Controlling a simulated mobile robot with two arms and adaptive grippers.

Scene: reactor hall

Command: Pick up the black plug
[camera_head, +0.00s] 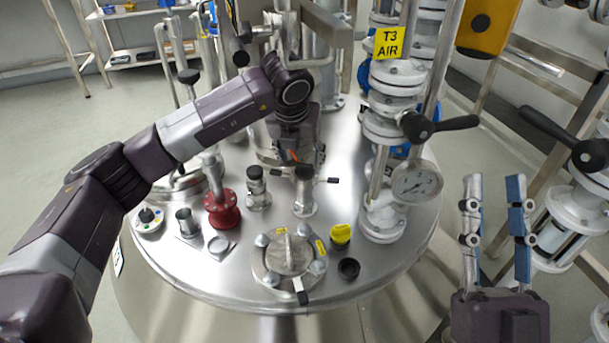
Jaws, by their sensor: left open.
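A small round black piece (348,268), which looks like the black plug, sits near the front right of the steel vessel lid (215,272). My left gripper (296,160) hangs over the middle of the lid, behind and to the left of that piece and apart from it. It points down and is open; its fingertips are partly hidden among dark fittings, so what lies between them is unclear. My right gripper (494,190) is at the lower right, its two fingers upright and well apart, with nothing between them.
A yellow cap (340,234) is just behind the black piece. A bolted round cover (289,258) is to its left. Short black-topped fittings (257,187) (304,190) and a red flange (222,210) stand further back. A gauge (416,183) and valve pipework rise at right.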

